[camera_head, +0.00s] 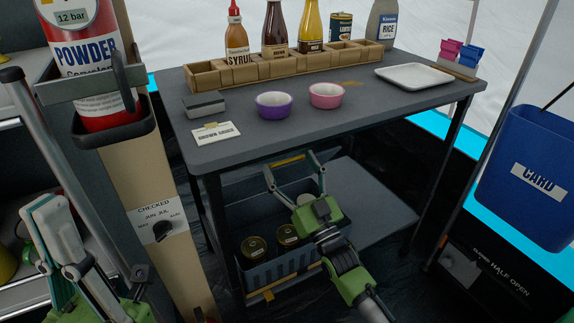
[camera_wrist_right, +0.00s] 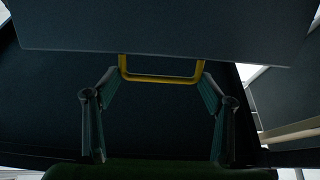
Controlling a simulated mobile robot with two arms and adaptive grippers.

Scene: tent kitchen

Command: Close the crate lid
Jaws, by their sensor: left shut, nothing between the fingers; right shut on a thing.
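The crate (camera_head: 285,272) is grey-blue and stands on the lower shelf under the table. Its top is open, and dark cans (camera_head: 254,247) show inside. A yellow handle (camera_head: 288,161) sits behind and above the crate, close under the tabletop; the dark lid around it is hard to make out in the shadow. My right gripper (camera_head: 294,172) reaches in under the table edge, its fingers spread on either side of the handle. The right wrist view shows the handle (camera_wrist_right: 160,79) between the fingers. My left gripper (camera_head: 45,205) is shut and empty at the lower left.
The tabletop (camera_head: 330,125) overhangs the crate closely. It carries bowls (camera_head: 274,105), bottles in a wooden rack (camera_head: 280,66) and a white tray (camera_head: 414,75). A post with an extinguisher (camera_head: 95,60) stands left. The lower shelf (camera_head: 370,205) is clear at right. A blue bin (camera_head: 528,180) is far right.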

